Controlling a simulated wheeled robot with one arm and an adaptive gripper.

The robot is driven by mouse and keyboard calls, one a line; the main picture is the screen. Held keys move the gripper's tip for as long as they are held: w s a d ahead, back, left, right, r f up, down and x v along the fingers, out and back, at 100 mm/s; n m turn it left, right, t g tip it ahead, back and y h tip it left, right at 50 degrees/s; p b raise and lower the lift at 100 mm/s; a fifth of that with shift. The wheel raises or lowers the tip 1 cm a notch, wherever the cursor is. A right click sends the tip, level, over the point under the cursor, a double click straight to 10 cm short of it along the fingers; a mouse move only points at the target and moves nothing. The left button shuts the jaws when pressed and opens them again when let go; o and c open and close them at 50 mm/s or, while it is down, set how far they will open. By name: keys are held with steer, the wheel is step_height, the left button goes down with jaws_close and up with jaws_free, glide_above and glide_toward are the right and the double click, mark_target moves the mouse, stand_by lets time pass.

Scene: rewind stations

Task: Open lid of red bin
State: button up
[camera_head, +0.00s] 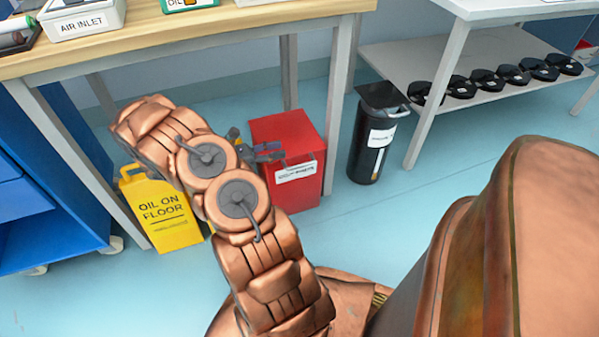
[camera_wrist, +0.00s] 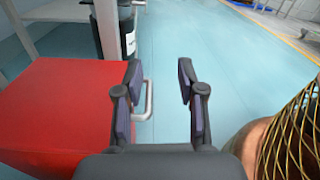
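The red bin (camera_head: 303,137) stands on the floor under the wooden table, with a white label on its front. Its flat red lid (camera_wrist: 60,105) looks shut and fills the left of the wrist view. A grey bar handle (camera_wrist: 149,98) sticks out from the bin's side, just right of my gripper's left finger and partly behind it. My gripper (camera_wrist: 159,80) is open, with nothing clamped between its fingers. In the head view my gripper (camera_head: 268,151) is small, at the bin's front left near the lid's height. I cannot tell whether a finger touches the handle.
A yellow "oil on floor" sign (camera_head: 165,212) stands left of the bin. A black bin (camera_head: 365,150) stands to its right, also in the wrist view (camera_wrist: 126,38). The wooden table (camera_head: 240,20) is overhead, with legs nearby. The blue floor in front is clear.

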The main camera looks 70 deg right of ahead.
step_height(320, 180, down, 4)
steer(key=d+r+n, duration=0.1)
steer(key=b, duration=0.3)
glide_toward(300, 165)
steer(key=s+d+f, duration=0.1)
steer(key=s+f, duration=0.1)
steer(key=shift+h, duration=0.3)
steer(key=x, duration=0.2)
steer(key=b+x, duration=0.1)
steer(key=x, duration=0.1)
steer(key=b+x, duration=0.1)
steer(key=x, duration=0.1)
steer(key=shift+d+r, duration=0.25)
steer(key=shift+r, duration=0.15)
steer(key=shift+s+d+r, duration=0.1)
steer(key=shift+s+d, duration=0.4)
steer(key=shift+d, duration=0.05)
jaws_close()
steer(key=shift+a, duration=0.1)
